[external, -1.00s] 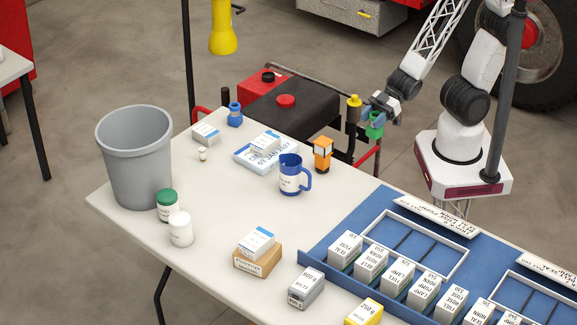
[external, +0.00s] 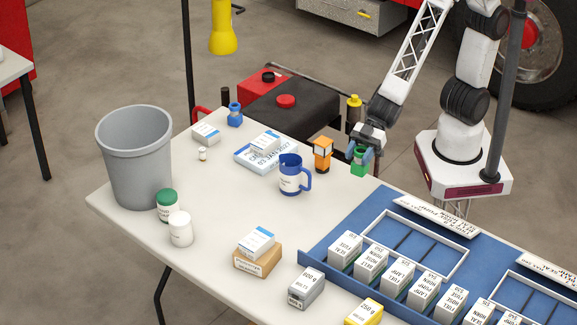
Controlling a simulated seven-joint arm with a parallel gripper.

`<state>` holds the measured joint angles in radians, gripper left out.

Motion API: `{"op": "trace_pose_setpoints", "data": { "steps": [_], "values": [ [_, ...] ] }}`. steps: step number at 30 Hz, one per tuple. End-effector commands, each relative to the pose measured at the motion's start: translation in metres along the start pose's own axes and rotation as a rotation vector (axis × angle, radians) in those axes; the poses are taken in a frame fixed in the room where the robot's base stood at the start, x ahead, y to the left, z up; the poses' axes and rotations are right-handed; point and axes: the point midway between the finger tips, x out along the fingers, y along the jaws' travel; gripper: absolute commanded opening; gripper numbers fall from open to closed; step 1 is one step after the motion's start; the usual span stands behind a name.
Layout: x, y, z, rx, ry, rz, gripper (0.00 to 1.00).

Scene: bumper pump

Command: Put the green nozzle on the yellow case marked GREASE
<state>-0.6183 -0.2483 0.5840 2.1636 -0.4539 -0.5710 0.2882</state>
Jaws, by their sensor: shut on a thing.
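My gripper (external: 362,150) is shut on the green nozzle (external: 359,165), which hangs below the fingers. They are near the far edge of the white table, just right of the orange item. The nozzle's height above the table is hard to judge. A yellow case (external: 365,313) stands at the table's front, cut off by the bottom edge of the picture. Its white label is too small to read for certain, so I cannot confirm the word GREASE. My gripper is well behind this case.
A grey case (external: 306,288) stands left of the yellow case. A blue tray (external: 322,252) with several white boxes lies to the right. A blue mug (external: 290,177), an orange item (external: 323,154) and a cardboard box (external: 258,261) stand on the table (external: 215,265). The table's middle is mostly clear.

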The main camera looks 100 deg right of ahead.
Motion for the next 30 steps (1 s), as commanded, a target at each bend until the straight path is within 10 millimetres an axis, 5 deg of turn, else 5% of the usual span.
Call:
{"op": "trace_pose_setpoints", "data": {
  "steps": [18,30],
  "values": [
    [0.144,-0.128,-0.050,-0.073,0.000,-0.176,0.16],
    [0.208,-0.219,-0.064,-0.109,0.001,-0.267,0.16]
  ]
}}
